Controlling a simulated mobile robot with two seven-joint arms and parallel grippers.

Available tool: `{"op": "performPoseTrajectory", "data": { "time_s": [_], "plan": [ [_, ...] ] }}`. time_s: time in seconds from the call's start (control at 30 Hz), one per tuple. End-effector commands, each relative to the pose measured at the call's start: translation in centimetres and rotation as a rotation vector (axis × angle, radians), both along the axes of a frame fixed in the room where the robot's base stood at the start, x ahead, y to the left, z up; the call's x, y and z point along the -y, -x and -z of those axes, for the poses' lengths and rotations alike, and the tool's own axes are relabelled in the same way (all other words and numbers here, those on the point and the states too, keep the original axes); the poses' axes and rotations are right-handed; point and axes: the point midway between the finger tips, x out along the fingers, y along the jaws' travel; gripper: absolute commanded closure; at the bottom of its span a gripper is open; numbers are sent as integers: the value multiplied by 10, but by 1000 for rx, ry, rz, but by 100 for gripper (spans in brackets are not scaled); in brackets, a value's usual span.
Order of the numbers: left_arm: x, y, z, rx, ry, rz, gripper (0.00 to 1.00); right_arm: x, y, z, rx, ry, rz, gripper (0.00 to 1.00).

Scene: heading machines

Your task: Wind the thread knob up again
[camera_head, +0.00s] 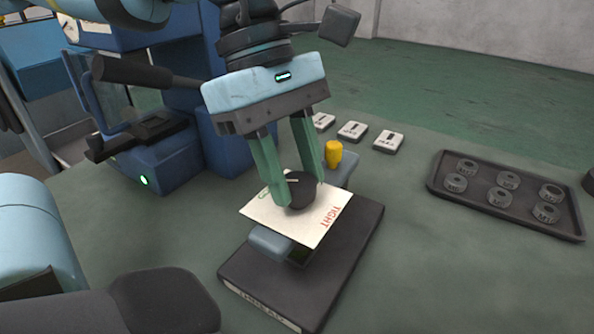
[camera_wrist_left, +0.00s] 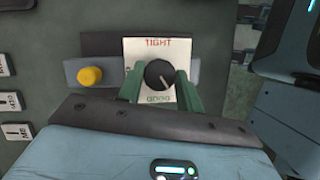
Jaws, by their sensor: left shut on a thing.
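The thread knob (camera_head: 301,188) is black and round with a white pointer line. It sits on a white plate (camera_head: 323,213) marked TIGHT in red and GOOD in green. My left gripper (camera_head: 297,192) comes down from above with its green fingers shut on the knob, one finger on each side. In the left wrist view the knob (camera_wrist_left: 159,74) lies between the green fingers, and its pointer aims down and to the right, on the side of the green lettering. The plate (camera_wrist_left: 135,50) rests on a grey-blue block above a dark base (camera_head: 355,240). My right gripper does not show.
A yellow button (camera_head: 333,153) stands on the grey-blue block behind the knob. Several small labelled white blocks (camera_head: 352,131) lie behind it. A dark tray (camera_head: 480,211) with several round dies is at the right. A blue machine (camera_head: 165,165) stands at the left. The bench between tray and base is clear.

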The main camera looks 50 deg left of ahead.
Motion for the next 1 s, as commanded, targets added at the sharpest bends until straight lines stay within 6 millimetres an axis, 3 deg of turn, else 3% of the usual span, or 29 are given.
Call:
{"op": "performPoseTrajectory", "data": {
  "time_s": [0.23,1.0],
  "plan": [
    [0,2,2,3,-1,-234,87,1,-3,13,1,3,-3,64],
    [2,5,2,1,-3,-910,87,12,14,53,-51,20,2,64]
  ]
}}
